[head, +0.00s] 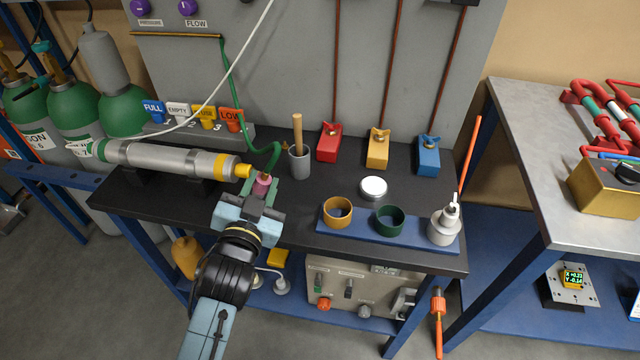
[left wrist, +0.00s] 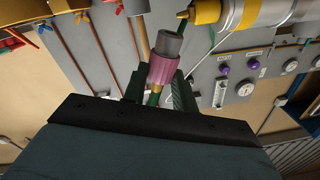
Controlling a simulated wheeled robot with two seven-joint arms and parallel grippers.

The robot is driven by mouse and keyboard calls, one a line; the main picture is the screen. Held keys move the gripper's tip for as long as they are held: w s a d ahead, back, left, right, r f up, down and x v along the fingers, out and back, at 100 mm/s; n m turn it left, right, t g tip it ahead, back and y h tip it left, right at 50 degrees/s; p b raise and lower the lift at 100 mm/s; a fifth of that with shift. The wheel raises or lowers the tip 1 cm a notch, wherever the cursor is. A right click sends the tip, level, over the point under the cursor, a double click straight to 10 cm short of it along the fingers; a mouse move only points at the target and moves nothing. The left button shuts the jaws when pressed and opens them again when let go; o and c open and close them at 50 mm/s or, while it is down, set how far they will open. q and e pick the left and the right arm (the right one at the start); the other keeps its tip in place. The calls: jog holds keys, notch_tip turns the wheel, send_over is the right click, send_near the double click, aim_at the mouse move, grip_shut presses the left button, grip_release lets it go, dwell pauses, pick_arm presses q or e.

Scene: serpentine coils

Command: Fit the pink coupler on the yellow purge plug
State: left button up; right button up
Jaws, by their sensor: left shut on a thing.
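In the left wrist view the pink coupler (left wrist: 162,71) shows between the fingers (left wrist: 158,88), with a grey end pointing away from the hand. A green hose (head: 266,156) runs to the coupler. The yellow purge plug (head: 244,171) sticks out of the right end of the silver cylinder, just left of the coupler. In the left wrist view the yellow plug (left wrist: 183,14) is near the coupler's grey end, with a gap between them. My right gripper is not in view.
The silver cylinder (head: 165,158) lies on the black bench. A grey cup (head: 299,163) with a wooden-handled tool stands right of the coupler. A blue tray (head: 362,228) with brown and green rings and a bottle lies farther right. Coloured tags (head: 178,110) stand behind.

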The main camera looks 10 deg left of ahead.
pick_arm(q)
jog(key=w+d+f+m, duration=0.1)
jog(key=w+d+m, duration=0.1)
jog(key=m, duration=0.2)
jog(key=w+d+f+m, duration=0.2)
jog(key=m, duration=0.3)
jog(key=w+d+f+m+h, duration=0.1)
jog(key=w+d+m, duration=0.1)
jog(key=m, duration=0.2)
jog(key=shift+d+f+p, duration=0.3)
jog(key=shift+d+f, duration=0.05)
jog(key=shift+d, duration=0.05)
jog(key=shift+w+d+f+m, duration=0.2)
jog(key=shift+d+m, duration=0.2)
jog(key=shift+m, duration=0.3)
jog(key=shift+a+p, duration=0.35)
jog(key=shift+a, duration=0.65)
jog(key=shift+a+p, duration=0.3)
jog(key=shift+a, duration=1)
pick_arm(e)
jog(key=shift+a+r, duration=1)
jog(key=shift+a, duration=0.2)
pick_arm(q)
jog(key=shift+a, duration=0.15)
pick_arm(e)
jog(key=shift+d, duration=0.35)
pick_arm(q)
jog(key=shift+a, duration=0.15)
jog(key=shift+a, duration=0.85)
